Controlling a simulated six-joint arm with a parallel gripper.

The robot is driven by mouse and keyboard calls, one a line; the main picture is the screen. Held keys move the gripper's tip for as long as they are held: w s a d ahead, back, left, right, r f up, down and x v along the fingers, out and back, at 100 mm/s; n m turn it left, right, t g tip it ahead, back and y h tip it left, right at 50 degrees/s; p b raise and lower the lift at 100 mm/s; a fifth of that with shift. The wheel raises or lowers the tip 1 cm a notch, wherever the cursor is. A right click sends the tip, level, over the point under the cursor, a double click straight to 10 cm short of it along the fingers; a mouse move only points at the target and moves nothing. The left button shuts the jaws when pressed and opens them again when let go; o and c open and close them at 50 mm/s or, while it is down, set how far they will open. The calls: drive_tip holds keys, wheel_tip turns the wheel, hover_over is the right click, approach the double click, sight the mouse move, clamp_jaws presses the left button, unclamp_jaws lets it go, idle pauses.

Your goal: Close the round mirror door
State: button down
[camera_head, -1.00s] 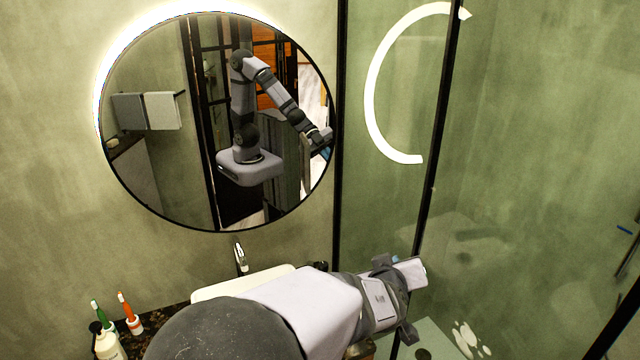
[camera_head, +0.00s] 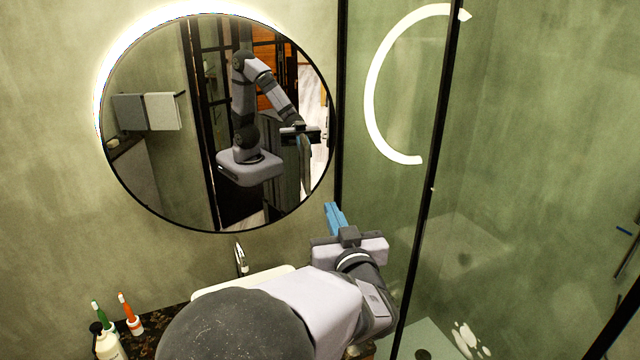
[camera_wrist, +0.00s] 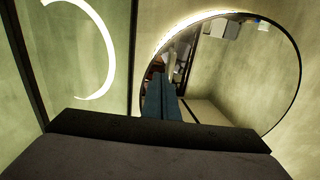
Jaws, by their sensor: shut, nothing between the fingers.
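The round mirror door (camera_head: 165,75) hangs on the wall at upper left in the head view. It has a thin black rim, and a white glow shows behind its upper left edge. I cannot tell how far it stands off the wall. My gripper (camera_head: 333,213) has blue fingers, shut and empty, pointing up toward the wall. In the head view they are just below and right of the mirror's lower right rim, with no visible contact. In the wrist view, the blue fingers (camera_wrist: 161,98) overlap the left part of the mirror (camera_wrist: 245,70); their distance from it is unclear.
A glass shower screen (camera_head: 395,200) with black frames stands right of the mirror, close to my gripper. My arm hides part of the counter.

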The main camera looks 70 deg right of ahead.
sight(317, 177)
drive_tip(key=p+x, duration=0.5)
drive_tip(key=x, duration=0.8)
drive_tip(key=b+x, duration=0.1)
drive_tip(key=x, duration=0.7)
drive_tip(key=shift+s+d, duration=0.1)
drive_tip(key=shift+d, duration=0.15)
drive_tip(key=shift+s+a, duration=0.15)
drive_tip(key=s+d+b+v, duration=0.1)
drive_tip(key=b+v, duration=0.3)
drive_tip(key=v, duration=0.9)
drive_tip(key=shift+s+b, duration=0.3)
drive_tip(key=shift+s, duration=0.6)
drive_tip(key=shift+d, duration=0.15)
